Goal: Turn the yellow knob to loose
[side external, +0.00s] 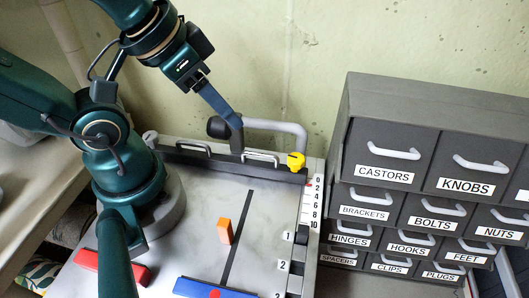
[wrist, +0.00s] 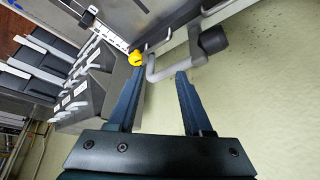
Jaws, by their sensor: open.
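The yellow knob (side external: 296,161) sits at the back right corner of the grey work board, at the top of a strip numbered 0 to 10. In the wrist view the yellow knob (wrist: 135,58) shows just beyond the tip of the left finger. My gripper (side external: 236,121) is open with nothing between its fingers, at the back of the board and left of the knob. In the wrist view my gripper (wrist: 158,75) has its two dark blue fingers apart, and the grey bent handle shows beyond them. No loose or tight marking is readable.
A grey bent handle (side external: 277,124) with a black end (side external: 217,127) stands behind the board, close to my fingers. A labelled drawer cabinet (side external: 437,112) stands at right. An orange block (side external: 225,231), blue bar (side external: 213,289) and red bar (side external: 110,266) lie in front. A wall is behind.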

